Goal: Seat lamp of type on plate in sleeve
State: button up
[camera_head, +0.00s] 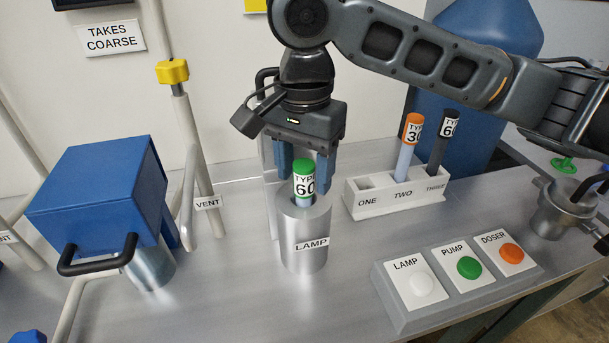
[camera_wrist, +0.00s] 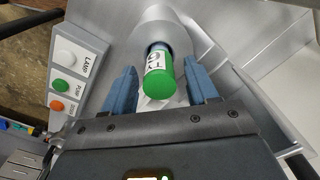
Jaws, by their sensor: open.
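A lamp with a green cap and a label reading TYPE 60 (camera_head: 304,184) stands upright in the metal sleeve marked LAMP (camera_head: 304,245). Its lower part is hidden inside the sleeve. My gripper (camera_head: 303,165) is open, with its blue fingers on either side of the green cap. In the wrist view the green-capped lamp (camera_wrist: 159,80) lies between the spread fingers of my gripper (camera_wrist: 161,90), with gaps on both sides. The sleeve (camera_wrist: 163,32) shows beyond it. A plate reading TAKES COARSE (camera_head: 111,37) is on the wall at the upper left.
A white rack (camera_head: 400,196) marked ONE, TWO, THREE holds an orange-capped lamp (camera_head: 408,145) at TWO and a black-capped lamp (camera_head: 443,143) at THREE; ONE is empty. A panel (camera_head: 455,283) has LAMP, PUMP and DOSER buttons. A blue hopper (camera_head: 98,200) stands left.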

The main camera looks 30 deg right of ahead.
notch_tip(320, 180, up, 10)
jog(key=shift+r, duration=0.25)
dwell(0.6)
